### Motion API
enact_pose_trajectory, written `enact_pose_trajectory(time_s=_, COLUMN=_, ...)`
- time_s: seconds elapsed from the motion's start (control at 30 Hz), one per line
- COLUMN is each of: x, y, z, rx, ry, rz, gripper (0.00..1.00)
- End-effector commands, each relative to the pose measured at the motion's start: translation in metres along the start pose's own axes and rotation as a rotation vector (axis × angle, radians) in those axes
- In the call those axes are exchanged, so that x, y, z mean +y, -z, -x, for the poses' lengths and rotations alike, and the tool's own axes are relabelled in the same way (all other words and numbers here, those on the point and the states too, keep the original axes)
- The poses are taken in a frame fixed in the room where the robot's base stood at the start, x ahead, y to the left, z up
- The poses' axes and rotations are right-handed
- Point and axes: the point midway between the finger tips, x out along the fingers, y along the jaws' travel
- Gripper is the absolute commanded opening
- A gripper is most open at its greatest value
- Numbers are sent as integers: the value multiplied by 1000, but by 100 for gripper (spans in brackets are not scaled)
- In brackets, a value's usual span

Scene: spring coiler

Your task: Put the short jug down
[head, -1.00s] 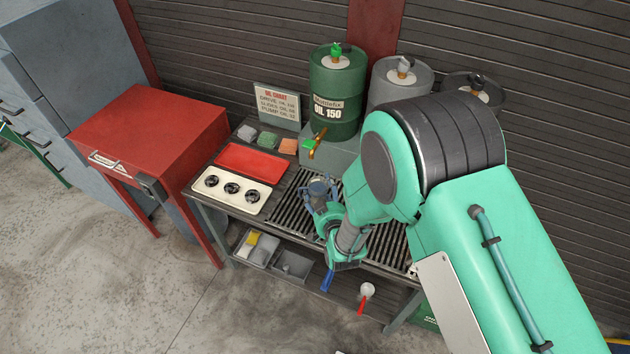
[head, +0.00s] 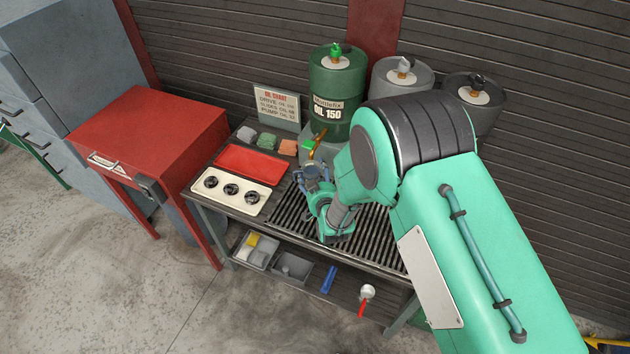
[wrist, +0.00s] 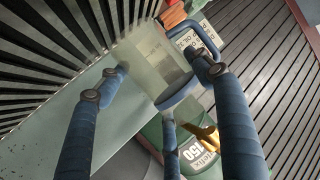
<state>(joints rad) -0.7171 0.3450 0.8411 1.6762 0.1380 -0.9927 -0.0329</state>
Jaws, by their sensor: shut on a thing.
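The short jug is a clear, see-through vessel (wrist: 165,68) with a blue handle and a blue ring at one end. In the wrist view it sits between the blue-wrapped fingers of my gripper (wrist: 158,72), which is shut on it. In the head view my gripper (head: 314,187) is over the left end of the slatted grate (head: 368,237), just in front of the brass tap (head: 318,145) of the green oil drum. The jug (head: 313,171) shows there only as a small, partly hidden shape. I cannot tell whether it touches the grate.
The green OIL 150 drum (head: 336,85) stands behind, with two grey drums to its right. A cream panel with three black rings (head: 262,200) and a red tray (head: 255,160) lie left of the grate. The grate's middle and right are clear of objects.

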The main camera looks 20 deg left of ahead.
Motion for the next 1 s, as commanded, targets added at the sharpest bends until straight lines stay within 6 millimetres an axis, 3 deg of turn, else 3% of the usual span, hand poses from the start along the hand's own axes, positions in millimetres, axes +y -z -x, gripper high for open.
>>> enact_pose_trajectory(time_s=0.3, x=0, y=-29, z=-9, rx=-1, ry=0, rz=0, gripper=31)
enact_pose_trajectory(time_s=0.8, x=0, y=-34, z=-10, rx=1, ry=0, rz=0, gripper=31)
enact_pose_trajectory(time_s=0.83, x=0, y=-34, z=-10, rx=0, ry=0, rz=0, gripper=70)
enact_pose_trajectory(time_s=0.87, x=0, y=-34, z=-10, rx=0, ry=0, rz=0, gripper=74)
enact_pose_trajectory(time_s=1.0, x=0, y=-34, z=-10, rx=0, ry=0, rz=0, gripper=74)
